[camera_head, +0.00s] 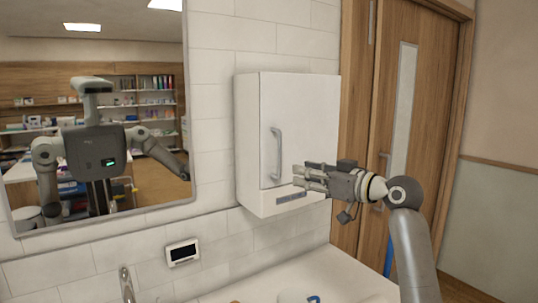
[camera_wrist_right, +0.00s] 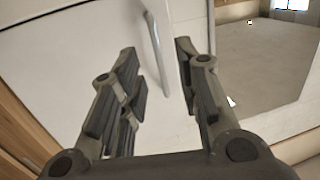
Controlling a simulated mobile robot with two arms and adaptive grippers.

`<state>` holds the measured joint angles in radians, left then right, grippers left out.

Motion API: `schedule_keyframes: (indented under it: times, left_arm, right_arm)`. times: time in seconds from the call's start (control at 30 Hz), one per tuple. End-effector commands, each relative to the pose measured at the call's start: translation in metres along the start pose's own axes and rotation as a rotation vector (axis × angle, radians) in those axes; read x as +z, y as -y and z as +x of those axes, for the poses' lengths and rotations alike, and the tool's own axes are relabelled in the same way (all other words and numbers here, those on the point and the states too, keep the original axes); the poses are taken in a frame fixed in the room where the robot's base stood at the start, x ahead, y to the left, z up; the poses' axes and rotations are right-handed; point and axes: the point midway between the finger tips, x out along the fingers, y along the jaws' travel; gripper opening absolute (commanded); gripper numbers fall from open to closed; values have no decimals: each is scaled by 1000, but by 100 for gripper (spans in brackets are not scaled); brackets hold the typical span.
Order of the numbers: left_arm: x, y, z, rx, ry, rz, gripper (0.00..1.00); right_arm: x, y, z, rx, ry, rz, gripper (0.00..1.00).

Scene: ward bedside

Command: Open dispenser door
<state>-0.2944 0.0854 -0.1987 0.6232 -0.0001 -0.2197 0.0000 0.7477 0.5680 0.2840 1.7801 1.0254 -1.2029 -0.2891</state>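The dispenser is a white wall cabinet (camera_head: 300,115) with a closed front door (camera_head: 270,95) and a grey vertical bar handle (camera_head: 275,153) at the door's left side. My right gripper (camera_head: 296,178) is in front of the door, its fingertips just right of the handle's lower part. In the right wrist view the gripper (camera_wrist_right: 156,50) is open, and the handle (camera_wrist_right: 157,45) shows in the gap between its fingers. I cannot tell how far the fingers reach around it; they are not closed on it. My left gripper is not directly in view.
A mirror (camera_head: 130,45) hangs left of the dispenser and reflects me. Below are a small wall display (camera_head: 182,252), a faucet (camera_head: 127,285) and a white counter (camera_head: 335,270). A wooden door (camera_head: 425,70) stands at the right.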

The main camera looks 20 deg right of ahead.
Motion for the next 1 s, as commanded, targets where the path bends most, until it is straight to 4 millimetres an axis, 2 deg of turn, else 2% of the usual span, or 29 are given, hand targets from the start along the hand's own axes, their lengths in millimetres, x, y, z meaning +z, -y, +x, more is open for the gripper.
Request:
schedule_keyframes:
  times: [0.03,0.1,0.2,0.27,0.63,0.8,1.0]
  left_arm:
    - [1,0,0,0,2,0,40]
    - [2,0,-1,0,4,-1,40]
    - [5,-1,-6,1,9,-1,40]
    - [7,-2,-10,2,12,-1,40]
    - [6,-8,-45,11,16,-3,40]
    - [3,-8,-51,11,11,-2,40]
    - [-1,-7,-53,10,6,-1,40]
  right_arm:
    - [-13,-4,-3,-1,-24,0,31]
    - [-23,-6,-5,-5,-45,3,31]
    - [-29,-7,0,-7,-55,6,31]
    - [-30,-7,8,-7,-54,7,31]
    - [-34,-5,77,-8,-51,8,31]
    - [-33,-6,95,-6,-51,6,31]
    - [-31,-6,101,-5,-51,3,31]
